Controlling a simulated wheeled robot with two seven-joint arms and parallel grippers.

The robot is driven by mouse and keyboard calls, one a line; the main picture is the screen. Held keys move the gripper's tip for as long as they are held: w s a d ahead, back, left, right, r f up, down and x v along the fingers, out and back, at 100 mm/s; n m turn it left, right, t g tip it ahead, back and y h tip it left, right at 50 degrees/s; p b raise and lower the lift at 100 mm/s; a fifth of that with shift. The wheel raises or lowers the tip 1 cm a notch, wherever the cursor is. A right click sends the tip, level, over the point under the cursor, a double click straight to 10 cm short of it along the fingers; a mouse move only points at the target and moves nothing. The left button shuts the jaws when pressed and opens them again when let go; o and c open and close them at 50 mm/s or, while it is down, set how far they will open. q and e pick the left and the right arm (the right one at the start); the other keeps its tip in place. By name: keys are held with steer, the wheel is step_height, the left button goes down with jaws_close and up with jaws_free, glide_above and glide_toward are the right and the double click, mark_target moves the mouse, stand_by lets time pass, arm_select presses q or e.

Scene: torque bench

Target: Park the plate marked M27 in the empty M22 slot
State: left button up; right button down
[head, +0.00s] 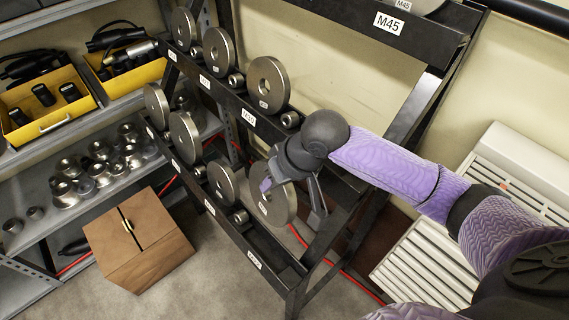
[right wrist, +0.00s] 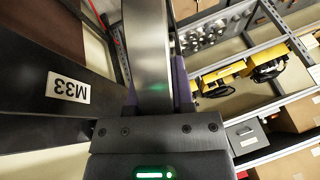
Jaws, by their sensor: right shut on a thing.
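My right gripper (head: 268,187) is shut on a round grey steel plate (head: 277,209) at the right end of the rack's lower row. The plate stands upright, and its marking is too small to read. In the right wrist view, the plate's edge (right wrist: 154,60) rises from between the jaws. Below the plate, the lower rail carries a white label (head: 254,260) that I cannot read clearly; this stretch of rail looks empty. Whether the plate touches the rack is unclear. My left gripper is out of view.
The black rack (head: 296,268) holds several plates in two rows, with an M45 label (head: 389,23) higher up. An M33 label (right wrist: 68,87) is close beside the gripper. A wooden box (head: 140,240) stands on the floor left; a white radiator (head: 430,270) is right.

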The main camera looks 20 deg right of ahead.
mark_target(275, 200)
steer(key=shift+n, duration=0.7)
step_height(275, 200, down, 5)
steer(key=p, duration=0.3)
steer(key=shift+a+f+p, duration=0.1)
steer(key=shift+f+p, duration=0.05)
steer(key=shift+p, duration=0.25)
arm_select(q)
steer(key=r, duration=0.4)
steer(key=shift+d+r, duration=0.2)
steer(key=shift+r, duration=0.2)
arm_select(e)
steer(key=shift+s+f, duration=0.1)
steer(key=shift+f, duration=0.25)
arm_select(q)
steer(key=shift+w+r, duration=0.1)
